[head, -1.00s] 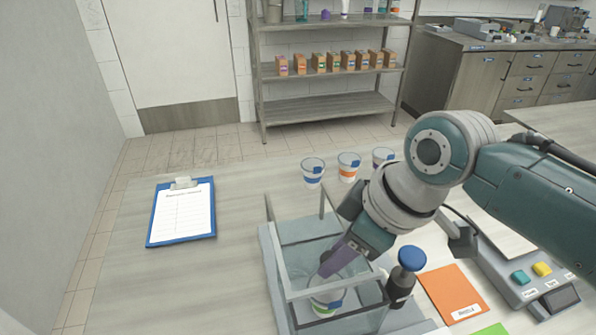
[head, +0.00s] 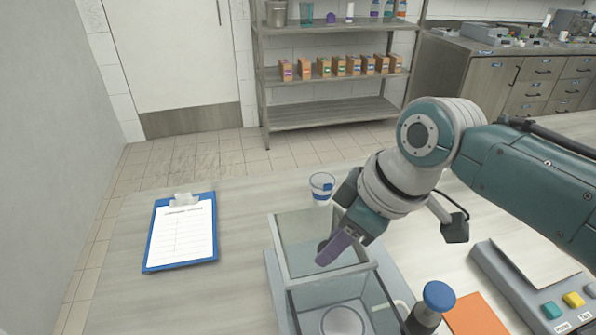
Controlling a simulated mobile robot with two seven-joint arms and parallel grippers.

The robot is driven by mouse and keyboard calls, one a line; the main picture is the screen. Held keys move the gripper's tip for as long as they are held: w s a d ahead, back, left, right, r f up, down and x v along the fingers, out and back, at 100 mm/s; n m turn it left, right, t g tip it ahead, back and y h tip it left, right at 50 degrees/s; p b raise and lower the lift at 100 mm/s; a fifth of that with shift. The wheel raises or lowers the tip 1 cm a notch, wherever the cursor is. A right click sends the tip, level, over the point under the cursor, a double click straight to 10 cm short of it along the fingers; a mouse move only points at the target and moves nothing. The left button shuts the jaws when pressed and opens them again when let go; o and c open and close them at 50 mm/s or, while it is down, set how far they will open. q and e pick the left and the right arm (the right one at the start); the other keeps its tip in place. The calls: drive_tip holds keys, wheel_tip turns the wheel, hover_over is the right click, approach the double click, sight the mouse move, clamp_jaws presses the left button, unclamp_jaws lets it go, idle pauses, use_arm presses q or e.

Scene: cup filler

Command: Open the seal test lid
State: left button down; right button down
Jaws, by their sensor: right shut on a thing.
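The seal test lid (head: 332,277) is the clear framed part at the top of the clear test box (head: 377,322), and its pale front bar shows below my fingers. My right gripper (head: 335,247) has purple fingers and comes down from the upper right onto the lid. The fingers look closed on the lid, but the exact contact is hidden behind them. A pale round ring (head: 343,321) shows through the clear box near the bottom of the picture. I cannot tell whether it is a cup top or a seat. My left gripper is not in view.
A clipboard (head: 181,232) lies left. An orange card (head: 478,315) and a button console (head: 535,285) lie right. The table between clipboard and box is clear.

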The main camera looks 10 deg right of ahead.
drive_tip(key=c, duration=0.5)
unclamp_jaws()
drive_tip(key=shift+s, duration=0.1)
drive_tip(key=p+v, duration=0.1)
drive_tip(key=v, duration=0.9)
drive_tip(key=shift+p, duration=0.3)
drive_tip(key=shift+f, duration=0.1)
